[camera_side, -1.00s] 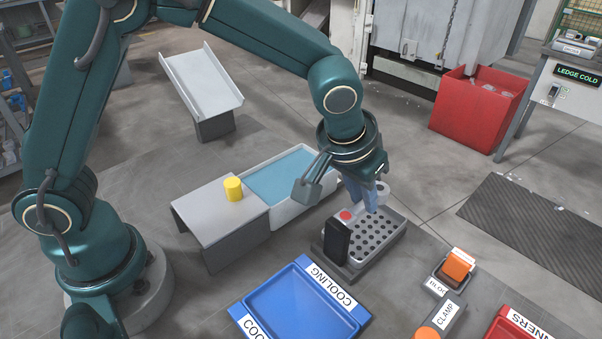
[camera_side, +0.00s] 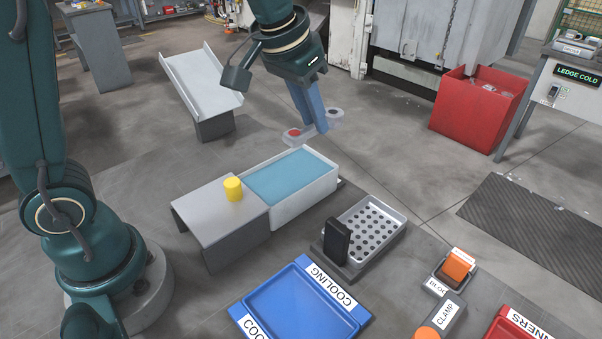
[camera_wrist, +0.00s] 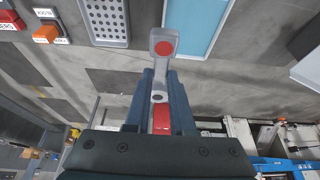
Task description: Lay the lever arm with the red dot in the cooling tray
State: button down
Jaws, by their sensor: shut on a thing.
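The lever arm with the red dot (camera_side: 297,135) is a grey metal casting held in the air beyond the water tank. My gripper (camera_side: 316,130) is shut on it. In the wrist view the lever arm (camera_wrist: 163,45) sticks out from between the fingers of my gripper (camera_wrist: 160,90), its red-dotted end farthest out. The blue cooling tray (camera_side: 285,299) lies on the floor at the front, labelled COOLING, and its visible inside is empty. It is not seen in the wrist view.
A tank of blue water (camera_side: 325,190) stands beside a grey bench (camera_side: 210,215) with a yellow cylinder (camera_side: 233,189). A perforated tray (camera_side: 385,248) with a black upright block (camera_side: 336,240) is empty. A red bin (camera_side: 470,110), clamp button box (camera_side: 445,318) and white chute (camera_side: 205,80) stand around.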

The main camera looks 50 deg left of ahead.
jog(key=shift+r, duration=0.75)
jog(key=shift+s+d, duration=0.25)
jog(key=shift+d, duration=0.05)
jog(key=s+d+m+g+h, duration=0.1)
jog(key=s+d+m+h, duration=0.2)
jog(key=s+d+m, duration=0.5)
jog(key=m+g+h, duration=0.2)
jog(key=m+g, duration=0.1)
jog(key=m, duration=0.7)
send_over(303, 321)
jog(key=a, duration=0.2)
jog(key=shift+y, duration=0.3)
jog(key=shift+d+f, duration=0.15)
jog(key=shift+f, duration=3.85)
jog(key=shift+d+f, duration=0.1)
jog(key=shift+f, duration=3.9)
jog(key=shift+f, duration=0.8)
jog(key=c, duration=0.7)
grip_release()
